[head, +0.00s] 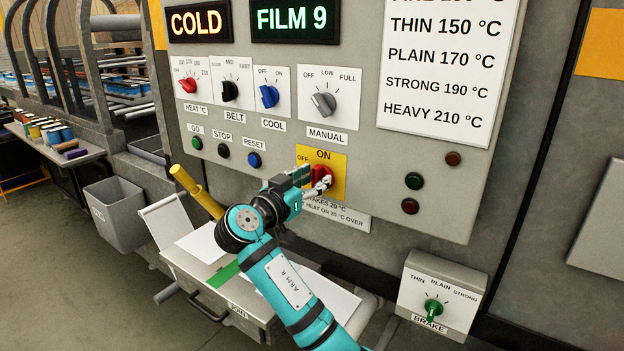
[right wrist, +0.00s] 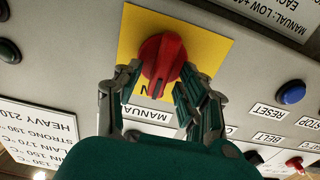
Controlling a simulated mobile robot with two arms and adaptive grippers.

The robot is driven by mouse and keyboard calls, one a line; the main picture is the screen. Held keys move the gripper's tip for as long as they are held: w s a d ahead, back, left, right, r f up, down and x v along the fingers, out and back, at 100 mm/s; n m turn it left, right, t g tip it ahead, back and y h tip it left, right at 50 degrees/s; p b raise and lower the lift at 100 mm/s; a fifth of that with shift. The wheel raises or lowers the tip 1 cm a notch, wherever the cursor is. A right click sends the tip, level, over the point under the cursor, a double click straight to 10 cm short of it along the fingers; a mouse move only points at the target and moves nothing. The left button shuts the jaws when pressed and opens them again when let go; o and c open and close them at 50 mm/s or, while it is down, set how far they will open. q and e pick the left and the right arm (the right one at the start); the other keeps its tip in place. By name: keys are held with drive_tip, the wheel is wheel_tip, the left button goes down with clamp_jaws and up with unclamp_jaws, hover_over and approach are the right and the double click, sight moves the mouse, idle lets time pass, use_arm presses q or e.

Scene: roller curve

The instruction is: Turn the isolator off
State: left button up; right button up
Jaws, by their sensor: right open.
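The isolator is a red rotary knob (head: 322,176) on a yellow plate (head: 333,160), low on the grey panel. The plate reads ON at the top and OFF at the left. In the right wrist view the red knob (right wrist: 163,58) has its grip bar roughly in line with the ON label, which is partly hidden. My right gripper (head: 316,184) is at the knob. In the right wrist view its open fingers (right wrist: 162,75) stand on either side of the knob's bar; I cannot tell whether they touch it. My left gripper is not in view.
Above the isolator are the red heat knob (head: 188,85), black belt knob (head: 229,90), blue cool knob (head: 269,96) and grey manual knob (head: 324,102). A blue reset button (head: 254,160) is left of it. A brake box (head: 440,295) stands lower right, a grey bin (head: 120,212) lower left.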

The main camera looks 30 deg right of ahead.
clamp_jaws()
drive_tip(key=shift+n, duration=0.3)
drive_tip(key=shift+w+a+n+p, duration=0.1)
drive_tip(key=shift+n+p, duration=0.2)
drive_tip(key=shift+n, duration=0.9)
drive_tip(key=n+p, duration=0.1)
drive_tip(key=n, duration=0.2)
drive_tip(key=shift+w+n, duration=0.15)
drive_tip(key=shift+n, duration=0.25)
drive_tip(key=shift+w+a+f+n+p, duration=0.1)
drive_tip(key=shift+f+n+p, duration=0.05)
drive_tip(key=shift+n+p, duration=1.45)
drive_tip(key=shift+w+f+n+p, duration=0.15)
drive_tip(key=shift+n+p, duration=0.9)
drive_tip(key=shift+n, duration=1.15)
drive_tip(key=shift+a+f+n+p, duration=0.1)
drive_tip(key=shift+f+n+p, duration=0.05)
drive_tip(key=shift+n+p, duration=1.45)
drive_tip(key=shift+n, duration=0.4)
